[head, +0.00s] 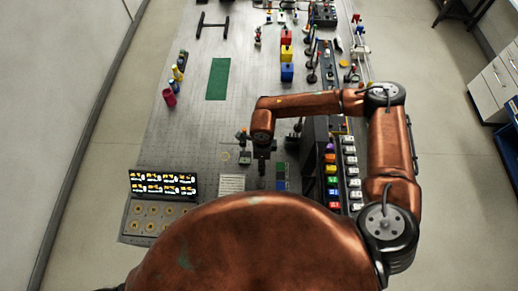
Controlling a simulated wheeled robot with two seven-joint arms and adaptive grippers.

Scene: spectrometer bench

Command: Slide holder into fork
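My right arm reaches in from the right and bends over the bench. Its dark gripper (262,165) points down over the near middle of the bench. It is too small and dark to tell whether it is open or holds anything. A small dark upright piece with a coloured top (243,136) stands just left of the gripper. I cannot tell whether it is the holder or the fork. Neither can be made out for sure, and my arm and body hide part of the bench. My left gripper is not in view.
A lit display panel (163,183) stands at the near left, behind a plate with several round marks (146,217). A green mat (218,79) and bare grey bench (190,130) lie farther left.

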